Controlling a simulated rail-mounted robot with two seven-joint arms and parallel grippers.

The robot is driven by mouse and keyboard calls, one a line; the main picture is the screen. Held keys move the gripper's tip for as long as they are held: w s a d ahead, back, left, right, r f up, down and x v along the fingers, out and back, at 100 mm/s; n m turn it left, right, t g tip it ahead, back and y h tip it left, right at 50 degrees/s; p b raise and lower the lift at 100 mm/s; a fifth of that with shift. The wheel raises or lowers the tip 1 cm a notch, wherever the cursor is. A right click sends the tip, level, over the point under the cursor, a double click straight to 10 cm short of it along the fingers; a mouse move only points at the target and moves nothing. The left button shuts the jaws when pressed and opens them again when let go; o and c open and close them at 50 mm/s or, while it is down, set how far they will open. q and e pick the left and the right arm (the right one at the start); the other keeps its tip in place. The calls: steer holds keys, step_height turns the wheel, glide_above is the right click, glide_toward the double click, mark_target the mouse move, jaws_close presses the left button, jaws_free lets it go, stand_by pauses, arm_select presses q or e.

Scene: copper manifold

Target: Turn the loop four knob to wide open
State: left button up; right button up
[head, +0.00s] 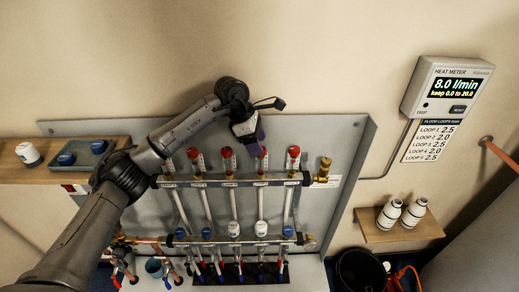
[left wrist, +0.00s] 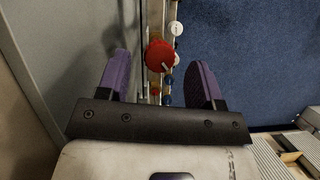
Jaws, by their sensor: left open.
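The manifold (head: 220,181) is on a grey back panel, with a row of red-topped gauges along its upper bar and blue and white knobs along its lower bar. A red top (head: 262,158) fourth along, partly hidden by my gripper, and a white knob (head: 261,228) below it appear to belong to loop four; the small labels are unclear. My left gripper (head: 250,141) is open just above the upper bar there. In the left wrist view a red cap (left wrist: 160,55) shows between its purple fingers, apart from both. My right gripper is out of view.
A wall heat meter (head: 448,88) reads 8.0 l/min above a loop list (head: 428,140). A right shelf (head: 385,236) holds two white bottles. A left shelf (head: 12,174) holds a white-and-blue cap and a tray. A black bucket (head: 360,272) stands at lower right.

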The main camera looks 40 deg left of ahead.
arm_select(q)
steer(key=shift+x, duration=1)
steer(key=shift+r, duration=0.1)
steer(key=c, duration=0.9)
steer(key=shift+s+r+n+t+p, duration=0.1)
steer(key=shift+r+n+t+p, duration=0.15)
steer(key=shift+n+p, duration=0.7)
steer(key=shift+f+n+t+y+p, duration=0.15)
steer(key=shift+n+t+y+p, duration=0.3)
steer(key=shift+n, duration=0.5)
steer(key=shift+d+f+n, duration=0.1)
steer(key=shift+n, duration=0.3)
steer(key=o, duration=0.9)
